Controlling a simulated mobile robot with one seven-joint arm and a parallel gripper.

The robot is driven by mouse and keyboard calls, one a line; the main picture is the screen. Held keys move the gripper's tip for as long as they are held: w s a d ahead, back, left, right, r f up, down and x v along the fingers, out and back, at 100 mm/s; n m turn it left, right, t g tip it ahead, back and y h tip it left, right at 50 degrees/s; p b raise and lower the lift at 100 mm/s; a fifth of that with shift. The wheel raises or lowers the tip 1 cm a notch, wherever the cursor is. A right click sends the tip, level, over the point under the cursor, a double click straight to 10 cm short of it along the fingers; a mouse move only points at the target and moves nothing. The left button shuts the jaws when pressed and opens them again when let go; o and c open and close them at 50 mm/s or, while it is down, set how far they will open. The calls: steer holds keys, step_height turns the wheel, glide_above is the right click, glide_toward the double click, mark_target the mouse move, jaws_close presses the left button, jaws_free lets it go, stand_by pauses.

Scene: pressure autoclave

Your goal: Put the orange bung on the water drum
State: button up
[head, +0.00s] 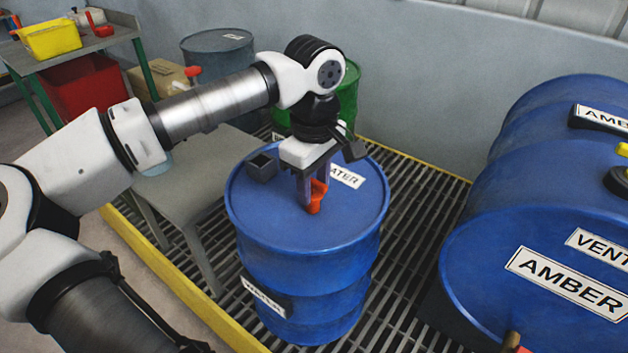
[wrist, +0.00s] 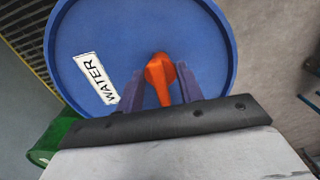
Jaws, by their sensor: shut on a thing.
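The water drum (head: 270,220) is blue, upright, and carries a WATER label on its lid and another label on its side. Its lid also fills much of the wrist view (wrist: 200,35). My gripper (head: 312,203) points down over the lid, shut on the orange bung (head: 317,197). In the wrist view the bung (wrist: 160,75) shows between the purple fingers, over the lid right of the label. The bung's lower end is at or just above the lid; I cannot tell whether it touches. The opening under it is hidden.
A grey table (head: 190,165) stands left of the drum. Large blue AMBER drums (head: 560,220) lie at the right. A green drum (head: 349,92) stands behind. Metal grating (head: 410,200) lies between the drums.

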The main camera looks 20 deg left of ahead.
mark_target(314, 181)
steer(key=o, duration=1)
step_height(314, 181, up, 12)
steer(key=p, duration=0.1)
steer(key=shift+r, duration=0.15)
